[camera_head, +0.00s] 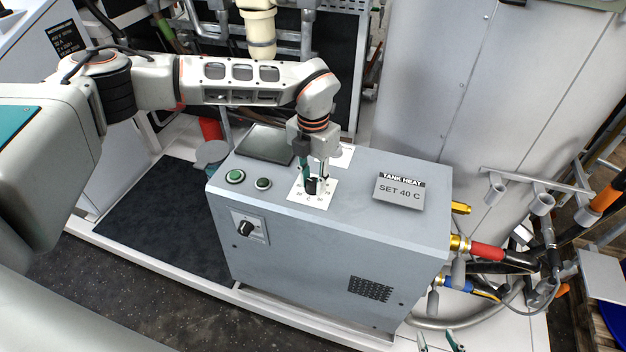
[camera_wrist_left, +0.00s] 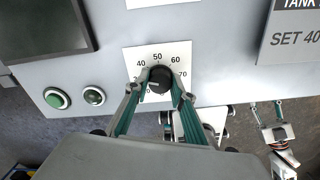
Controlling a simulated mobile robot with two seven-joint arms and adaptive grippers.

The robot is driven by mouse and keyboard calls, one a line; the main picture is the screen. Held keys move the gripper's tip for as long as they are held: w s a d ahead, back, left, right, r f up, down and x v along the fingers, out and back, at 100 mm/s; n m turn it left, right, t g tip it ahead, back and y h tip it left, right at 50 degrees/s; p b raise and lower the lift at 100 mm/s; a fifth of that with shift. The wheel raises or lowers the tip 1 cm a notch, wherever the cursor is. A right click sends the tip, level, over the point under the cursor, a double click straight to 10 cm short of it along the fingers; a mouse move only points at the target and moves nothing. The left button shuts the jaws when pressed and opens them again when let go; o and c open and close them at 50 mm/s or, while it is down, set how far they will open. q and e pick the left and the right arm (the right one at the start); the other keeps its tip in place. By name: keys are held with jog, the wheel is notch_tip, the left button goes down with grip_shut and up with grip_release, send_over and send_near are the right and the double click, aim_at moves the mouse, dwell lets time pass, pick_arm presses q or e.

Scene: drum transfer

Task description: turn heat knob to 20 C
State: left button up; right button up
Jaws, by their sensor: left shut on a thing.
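The heat knob (camera_wrist_left: 160,75) is black and round, on a white dial plate (camera_wrist_left: 180,56) on top of the grey cabinet (camera_head: 340,255). In the left wrist view the dial shows 40, 50, 60 and 70; its lower part is hidden by my fingers. My left gripper (camera_head: 313,185) points down from above and is shut on the knob, one finger on each side. I cannot tell for sure where the knob's pointer stands. A sign (camera_head: 399,191) beside it reads "TANK HEAT SET 40 C". My right gripper (camera_head: 439,342) is open and empty, low at the front right.
Another rotary switch (camera_head: 246,228) is on the front face. Hoses and brass fittings (camera_head: 459,243) stick out at the right.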

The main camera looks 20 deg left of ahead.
aim_at(313, 182)
pick_arm(q)
jog(key=n, duration=1.2)
jog(key=shift+n+b, duration=0.3)
dwell(0.4)
jog(key=o, duration=1.1)
jog(key=shift+r, duration=0.15)
notch_tip(313, 182, up, 12)
jog(key=shift+f, duration=0.1)
